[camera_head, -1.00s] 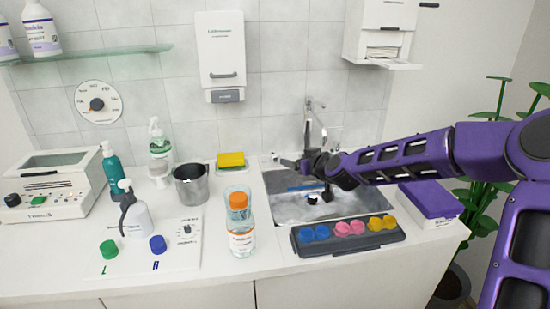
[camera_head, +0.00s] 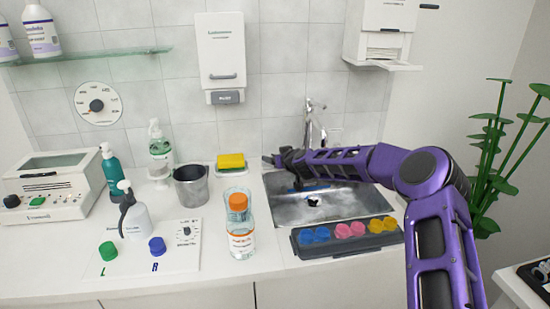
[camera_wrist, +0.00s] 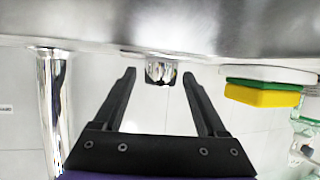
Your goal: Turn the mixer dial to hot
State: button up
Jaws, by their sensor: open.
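A small chrome knob (camera_wrist: 160,71), which looks like the mixer dial, stands on the sink's back rim between the tap and the sponge. The wrist view shows it upside down. My gripper (camera_wrist: 159,74) is open, with one black finger on each side of the knob and a gap on both sides. In the head view my gripper (camera_head: 272,160) is at the sink's back left corner and hides the knob. I cannot make out any hot mark or the knob's setting. The chrome tap (camera_head: 312,115) rises to the right; its column also shows in the wrist view (camera_wrist: 52,110).
The yellow and green sponge (camera_head: 231,161) lies left of my gripper. A metal cup (camera_head: 190,187) and an orange-capped bottle (camera_head: 240,225) stand nearby. A tray (camera_head: 345,243) of coloured pots lies before the sink (camera_head: 290,212). Another dial (camera_head: 97,105) is on the wall.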

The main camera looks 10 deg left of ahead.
jog(key=shift+w+a+f, duration=0.1)
jog(key=shift+w, duration=0.1)
grip_shut()
dwell(0.3)
